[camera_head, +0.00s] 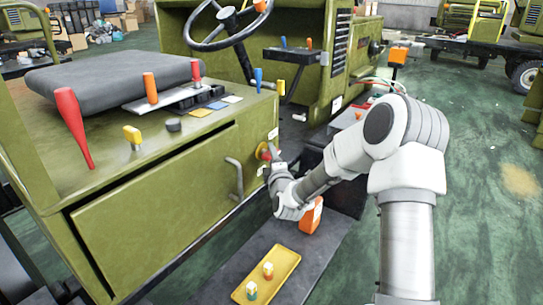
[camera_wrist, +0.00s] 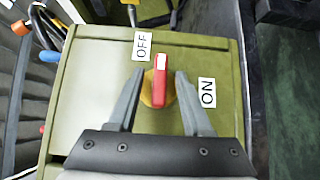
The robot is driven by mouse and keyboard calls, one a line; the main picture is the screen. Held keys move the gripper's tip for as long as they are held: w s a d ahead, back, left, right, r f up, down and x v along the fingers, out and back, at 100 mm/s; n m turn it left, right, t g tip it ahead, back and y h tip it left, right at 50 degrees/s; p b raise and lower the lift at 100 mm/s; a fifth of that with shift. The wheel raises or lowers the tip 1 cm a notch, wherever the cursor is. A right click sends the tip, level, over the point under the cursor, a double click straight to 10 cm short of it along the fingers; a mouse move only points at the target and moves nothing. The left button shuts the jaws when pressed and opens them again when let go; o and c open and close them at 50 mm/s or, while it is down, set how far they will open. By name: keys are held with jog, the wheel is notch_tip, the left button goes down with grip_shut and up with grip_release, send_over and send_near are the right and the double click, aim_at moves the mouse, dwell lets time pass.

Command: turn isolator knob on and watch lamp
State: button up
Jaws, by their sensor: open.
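The isolator knob (camera_wrist: 160,84) has a red handle with a white end on a yellow round base. In the wrist view its white end points up, beside the OFF label (camera_wrist: 142,46); the ON label (camera_wrist: 208,92) is to its right. My gripper (camera_wrist: 159,76) is open, with one finger on each side of the knob and visible gaps to the handle. In the head view the knob (camera_head: 263,151) is on the green vehicle's side panel, partly hidden by my gripper (camera_head: 270,157). I cannot tell which part is the lamp; an orange block (camera_head: 398,55) stands beyond my arm.
A grab handle (camera_head: 236,178) sticks out left of the knob. Below are an orange container (camera_head: 312,216) and a yellow tray (camera_head: 285,257) with two small pieces on the step (camera_head: 222,285). Levers and a steering wheel (camera_head: 227,20) are above. Green floor on the right is open.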

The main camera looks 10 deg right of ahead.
jog(key=shift+w, duration=0.45)
grip_shut()
